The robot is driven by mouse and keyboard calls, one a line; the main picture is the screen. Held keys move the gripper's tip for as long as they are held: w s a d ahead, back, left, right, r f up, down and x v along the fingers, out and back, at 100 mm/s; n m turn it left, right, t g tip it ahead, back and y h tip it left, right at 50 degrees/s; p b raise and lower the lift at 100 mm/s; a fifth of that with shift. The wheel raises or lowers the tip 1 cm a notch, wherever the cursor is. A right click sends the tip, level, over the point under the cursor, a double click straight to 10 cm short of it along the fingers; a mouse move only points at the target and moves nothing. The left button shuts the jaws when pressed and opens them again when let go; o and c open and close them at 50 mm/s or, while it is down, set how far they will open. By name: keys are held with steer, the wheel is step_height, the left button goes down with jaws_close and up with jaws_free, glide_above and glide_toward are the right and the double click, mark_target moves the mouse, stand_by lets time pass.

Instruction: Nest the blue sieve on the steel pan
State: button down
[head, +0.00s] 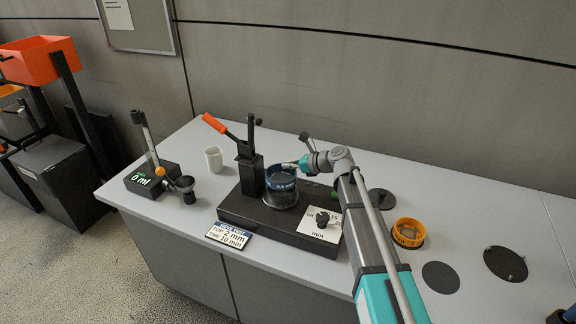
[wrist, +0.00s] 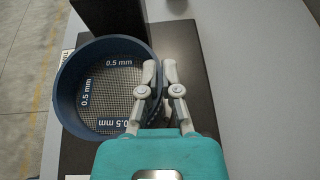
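The blue sieve (head: 281,184), marked 0.5 mm, is over the steel pan (head: 281,201) on the black shaker base. In the head view the sieve looks level and its lower edge meets or nearly meets the pan; I cannot tell whether it is seated. My gripper (head: 297,164) reaches in from the right at the sieve's rim. In the wrist view the sieve (wrist: 68,88) shows its mesh, empty. My gripper's fingers (wrist: 160,72) are close together with the sieve's right wall pinched between them. The pan is hidden there.
The black shaker base (head: 258,217) carries a dark post and an orange-handled lever (head: 214,122) left of the sieve. A timer dial (head: 322,219) is at its front right. A white mug (head: 214,159) stands left. An orange sieve (head: 408,233) and dark discs lie right.

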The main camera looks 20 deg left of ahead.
mark_target(288, 171)
steer(key=shift+f+b, duration=0.95)
steer(key=shift+f, duration=0.3)
steer(key=shift+f+b, duration=0.3)
steer(key=shift+c, duration=2)
jaws_free()
steer(key=shift+r, duration=0.2)
step_height(288, 171, up, 8)
steer(key=p, duration=0.8)
steer(key=shift+r+p, duration=0.1)
steer(key=shift+p, duration=0.2)
